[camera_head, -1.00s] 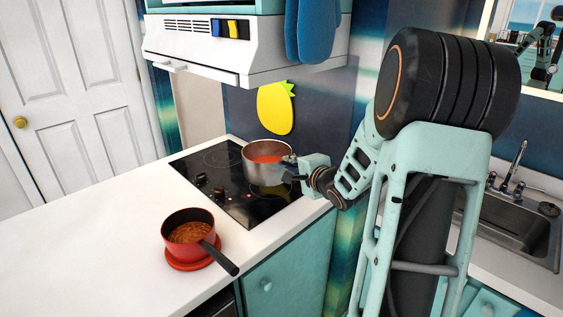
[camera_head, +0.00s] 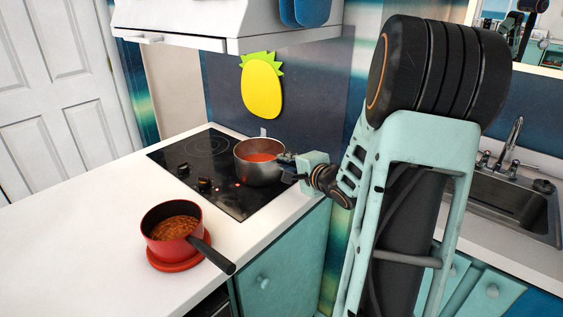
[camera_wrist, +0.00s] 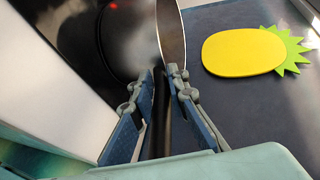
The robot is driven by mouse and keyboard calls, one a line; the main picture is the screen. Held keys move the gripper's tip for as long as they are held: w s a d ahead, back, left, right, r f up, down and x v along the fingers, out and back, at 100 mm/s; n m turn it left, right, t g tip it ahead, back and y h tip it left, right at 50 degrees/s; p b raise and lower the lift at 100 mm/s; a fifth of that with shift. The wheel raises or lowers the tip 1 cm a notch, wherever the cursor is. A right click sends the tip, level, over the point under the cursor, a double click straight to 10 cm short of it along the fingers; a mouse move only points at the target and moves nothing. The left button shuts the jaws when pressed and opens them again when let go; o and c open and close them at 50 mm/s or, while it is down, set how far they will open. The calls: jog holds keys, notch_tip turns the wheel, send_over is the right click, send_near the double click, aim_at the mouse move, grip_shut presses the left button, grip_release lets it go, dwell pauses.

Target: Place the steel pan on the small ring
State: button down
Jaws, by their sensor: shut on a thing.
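The steel pan (camera_head: 258,173), with red-orange contents, is at the right part of the black hob (camera_head: 185,155). Only a slice of its side (camera_wrist: 172,35) shows in the wrist view. My gripper (camera_head: 289,167) is at the pan's right side. In the wrist view its fingers (camera_wrist: 162,90) are shut on the pan's dark handle (camera_wrist: 161,125). The pan looks upright. I cannot tell whether its base touches the glass. The pan covers part of the hob, and the small ring cannot be picked out for sure.
A red pan (camera_head: 171,229) with brown food stands on a red trivet (camera_head: 178,263) on the white counter (camera_head: 80,225); its handle points to the front right. The range hood (camera_head: 230,25) hangs above. A yellow pineapple board (camera_head: 262,85) is on the wall behind.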

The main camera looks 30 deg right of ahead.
jog(key=shift+d+r, duration=0.1)
jog(key=shift+r, duration=0.15)
jog(key=c, duration=2.3)
grip_release()
jog(key=shift+f, duration=0.4)
jog(key=o, duration=0.4)
jog(key=shift+r, duration=0.1)
jog(key=shift+s+r, duration=0.1)
jog(key=shift+r, duration=0.05)
jog(key=p+v, duration=0.2)
jog(key=v, duration=1)
jog(key=shift+p, duration=0.4)
